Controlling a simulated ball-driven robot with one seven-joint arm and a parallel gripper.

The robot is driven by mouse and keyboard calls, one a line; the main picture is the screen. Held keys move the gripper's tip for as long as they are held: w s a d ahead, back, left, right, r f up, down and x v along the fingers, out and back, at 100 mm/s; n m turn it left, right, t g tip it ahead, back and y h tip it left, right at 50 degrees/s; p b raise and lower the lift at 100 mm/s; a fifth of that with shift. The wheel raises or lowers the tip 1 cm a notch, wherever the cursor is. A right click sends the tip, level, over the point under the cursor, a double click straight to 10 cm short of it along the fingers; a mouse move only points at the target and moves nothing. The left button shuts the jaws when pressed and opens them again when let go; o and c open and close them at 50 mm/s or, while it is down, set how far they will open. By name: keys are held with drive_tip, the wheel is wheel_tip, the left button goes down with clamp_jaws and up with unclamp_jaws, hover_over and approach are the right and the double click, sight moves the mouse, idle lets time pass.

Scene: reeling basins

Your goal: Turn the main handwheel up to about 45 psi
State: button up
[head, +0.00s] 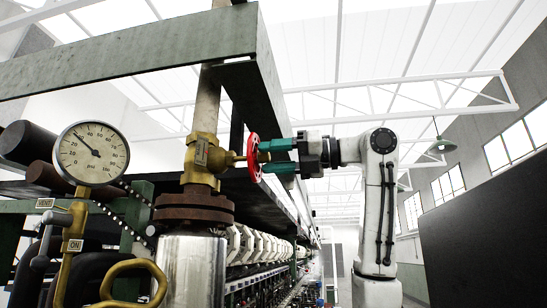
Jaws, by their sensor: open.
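The red handwheel (253,158) is seen nearly edge-on, on the stem at the right side of a brass valve (201,160). My gripper (264,157) comes from the right with two teal fingers, open, one above the other. The fingertips are at the wheel's right face; I cannot tell whether they touch the rim. The round white gauge (91,153), marked in psi, stands at the left. Its needle points to the upper left, seemingly between 20 and 40.
A small lever valve with VENT and ON labels (75,245) is below the gauge, beside a yellow handle (135,268). A green beam (130,52) runs above the valve. A dark panel (485,230) stands at the right. A long machine row recedes behind.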

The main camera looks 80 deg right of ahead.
drive_tip(key=m+b, duration=0.3)
drive_tip(key=m, duration=2.5)
drive_tip(key=shift+m, duration=0.4)
idle(0.4)
drive_tip(key=shift+c, duration=0.2)
